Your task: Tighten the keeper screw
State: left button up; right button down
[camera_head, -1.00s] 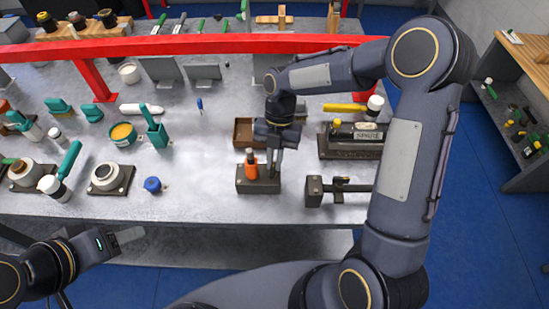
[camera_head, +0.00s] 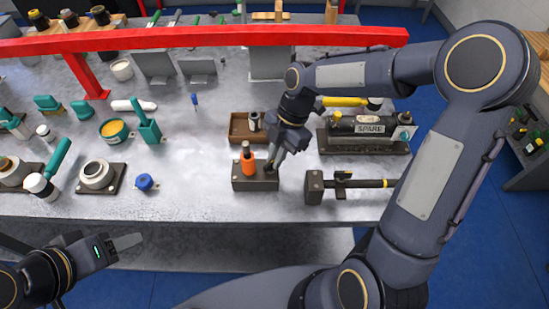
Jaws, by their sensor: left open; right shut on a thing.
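My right gripper (camera_head: 272,166) is tilted, its fingertips down at the right part of a dark block (camera_head: 242,184). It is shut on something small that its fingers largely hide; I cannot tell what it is. An orange thing with a grey top (camera_head: 248,163) stands upright in the same block, just left of the fingers. A dark clamp-like fixture with a rod (camera_head: 360,184) lies to the right of the block. I cannot make out the keeper screw. My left gripper (camera_head: 132,241) is open and empty in front of the table's front edge.
A brown tray (camera_head: 236,128) with a small grey cylinder (camera_head: 254,121) sits behind the block. The black "SPARE" unit (camera_head: 370,128) stands at right. A red bar (camera_head: 200,38) crosses above the table. A blue knob (camera_head: 146,182) is left; table between it and the block is clear.

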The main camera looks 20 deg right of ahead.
jog(key=m+t+b, duration=0.1)
jog(key=m, duration=0.1)
jog(key=m+t+b, duration=0.1)
jog(key=m+b, duration=0.1)
jog(key=shift+s+f+m, duration=0.1)
jog(key=shift+s+m, duration=0.2)
jog(key=shift+s, duration=0.05)
jog(key=m+t+b, duration=0.1)
jog(key=m, duration=0.1)
jog(key=m+b, duration=0.1)
jog(key=m, duration=0.1)
jog(key=shift+s+m+t, duration=0.3)
jog(key=shift+s+t, duration=0.05)
jog(key=shift+t, duration=0.05)
jog(key=c, duration=1.5)
grip_release()
jog(key=v, duration=0.8)
jog(key=shift+m, duration=0.3)
